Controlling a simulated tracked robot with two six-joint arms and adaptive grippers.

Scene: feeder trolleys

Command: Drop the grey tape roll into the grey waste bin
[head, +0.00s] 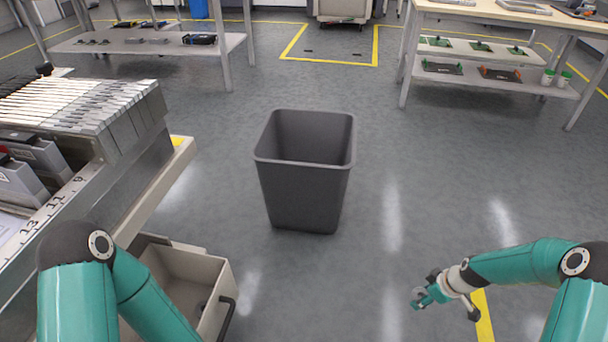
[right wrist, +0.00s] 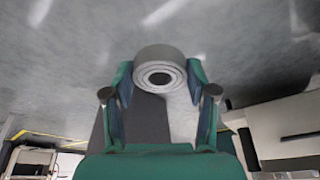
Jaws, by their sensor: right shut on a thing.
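The grey waste bin (head: 303,185) stands upright on the floor in the middle of the head view, its open top facing up. My right gripper (head: 424,296) is to the right of the bin and nearer to me, apart from it. In the right wrist view the right gripper (right wrist: 160,88) is shut on the grey tape roll (right wrist: 158,56), with one finger on each side of it. The roll is hard to make out in the head view. My left arm comes in at the lower left, but its gripper is out of sight.
A feeder trolley (head: 120,180) stands at the left, with a beige open box (head: 212,262) low beside it. A workbench (head: 500,14) is at the back right and a shelf (head: 140,42) at the back left. The floor around the bin is clear.

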